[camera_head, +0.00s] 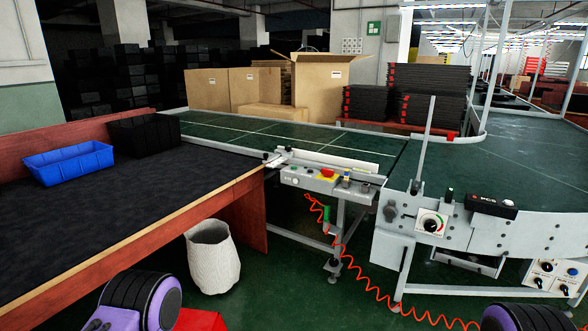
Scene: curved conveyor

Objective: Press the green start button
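A light control box (325,180) is mounted on the near side of the conveyor, right of the table. It carries a red button (327,173), a yellow part beside it and a small blue-topped part (346,175) at its right end. I cannot tell for certain which green part is the start button. Neither gripper is in view; only purple and black parts of my arms show at the bottom edge.
The dark-topped table (110,215) at left holds a blue crate (68,163) and a black crate (143,134). A white bin (212,257) stands on the floor. A red coiled cable (345,262) hangs below the control box. Another switch panel (553,278) is at lower right. The conveyor belt (290,134) is empty.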

